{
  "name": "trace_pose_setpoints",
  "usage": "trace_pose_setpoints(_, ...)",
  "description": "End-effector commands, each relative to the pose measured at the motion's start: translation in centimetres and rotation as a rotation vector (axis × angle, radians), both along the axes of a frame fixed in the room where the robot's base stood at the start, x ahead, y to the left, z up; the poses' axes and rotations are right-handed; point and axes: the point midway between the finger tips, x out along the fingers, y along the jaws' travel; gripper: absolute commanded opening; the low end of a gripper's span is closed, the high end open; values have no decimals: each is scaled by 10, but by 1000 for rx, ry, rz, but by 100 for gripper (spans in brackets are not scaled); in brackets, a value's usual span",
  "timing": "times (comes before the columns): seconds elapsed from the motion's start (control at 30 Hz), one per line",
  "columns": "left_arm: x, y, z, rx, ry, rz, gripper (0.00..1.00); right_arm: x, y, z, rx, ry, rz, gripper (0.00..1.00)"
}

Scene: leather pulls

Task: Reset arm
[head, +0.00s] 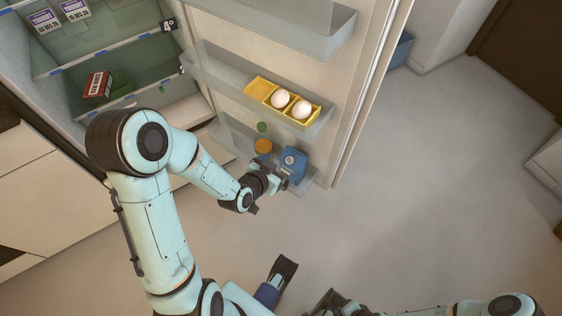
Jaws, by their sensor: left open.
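My left arm reaches up from the bottom left and bends down to the open fridge door. My left gripper (278,181) is open beside a blue carton (292,166) on the lowest door shelf. Its fingers are close to the carton's lower left side; I cannot tell whether they touch it. My right arm (440,311) lies along the bottom edge, mostly cut off. Dark parts near the bottom middle may belong to its gripper, but its jaws are not clear.
An orange-lidded jar (263,146) and a green-topped item (262,127) stand near the carton. The middle door shelf holds a yellow egg tray (258,88) with two white eggs (280,98). A red box (97,85) sits inside the fridge. The floor at right is clear.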

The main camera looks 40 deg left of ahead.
Motion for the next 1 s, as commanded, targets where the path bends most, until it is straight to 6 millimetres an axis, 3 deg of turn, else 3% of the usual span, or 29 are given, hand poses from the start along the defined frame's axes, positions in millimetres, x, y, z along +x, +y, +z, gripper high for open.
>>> trace_pose_setpoints(0.67, -2, 0, 0, -2, 3, 0, 100, -4, 2, 4, 5, 11, 5, 0)
trace_pose_setpoints(0.77, -7, -5, -5, -33, 41, 4, 100, -5, 2, 12, 5, 13, 6, 0)
trace_pose_setpoints(0.87, -21, -21, -22, -121, 158, 16, 100, -7, 2, 31, 8, 20, 8, 0)
trace_pose_setpoints(1.0, -65, -60, -59, -284, 437, 51, 100, -10, 3, 69, 14, 42, 15, 0)
